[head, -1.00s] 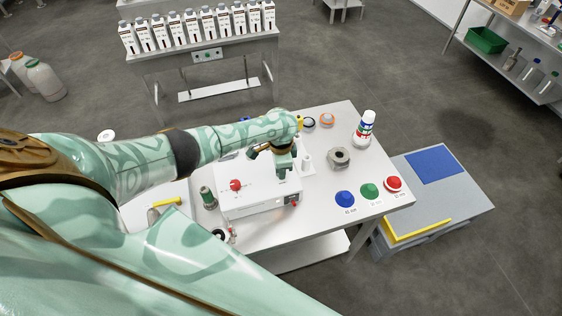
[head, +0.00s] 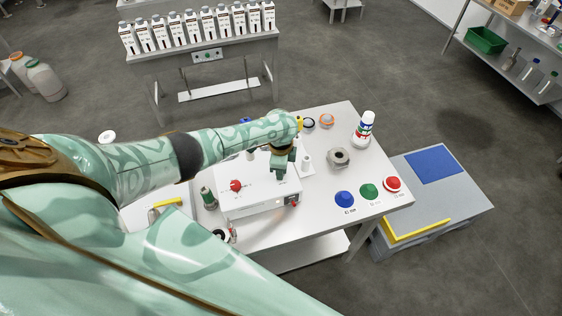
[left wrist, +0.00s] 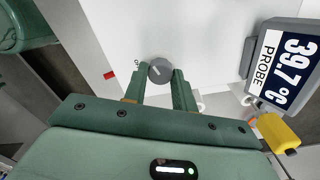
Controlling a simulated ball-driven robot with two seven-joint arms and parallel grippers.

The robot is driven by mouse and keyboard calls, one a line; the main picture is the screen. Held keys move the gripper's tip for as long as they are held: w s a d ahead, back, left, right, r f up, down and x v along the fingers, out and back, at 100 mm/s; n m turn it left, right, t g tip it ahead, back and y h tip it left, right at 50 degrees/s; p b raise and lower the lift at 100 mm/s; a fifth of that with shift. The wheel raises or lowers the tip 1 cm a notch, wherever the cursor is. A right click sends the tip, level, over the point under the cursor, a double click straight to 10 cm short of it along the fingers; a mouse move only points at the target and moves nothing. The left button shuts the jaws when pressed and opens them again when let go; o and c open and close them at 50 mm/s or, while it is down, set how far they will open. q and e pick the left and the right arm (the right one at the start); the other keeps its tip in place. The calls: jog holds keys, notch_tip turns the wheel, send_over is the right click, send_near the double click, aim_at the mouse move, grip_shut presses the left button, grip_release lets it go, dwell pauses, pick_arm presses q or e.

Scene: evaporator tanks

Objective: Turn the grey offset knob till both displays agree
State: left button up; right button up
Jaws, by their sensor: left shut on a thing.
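My left gripper (head: 279,174) reaches down over the top of a white box (head: 246,206) on the table. In the left wrist view the grey knob (left wrist: 160,71), round with a pale pointer line, sits between the two fingertips (left wrist: 160,84) of the left gripper, which is shut on it. My right gripper is out of view.
A dark green cylinder (head: 208,197) stands left of the box. Blue (head: 344,198), green (head: 369,191) and red (head: 392,184) pieces lie at the table's right front.

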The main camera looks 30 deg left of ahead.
pick_arm(q)
jog(key=shift+a, duration=0.15)
jog(key=o, duration=1)
jog(key=shift+s, duration=0.1)
notch_tip(320, 180, up, 16)
jog(key=p, duration=0.5)
jog(key=shift+r, duration=0.15)
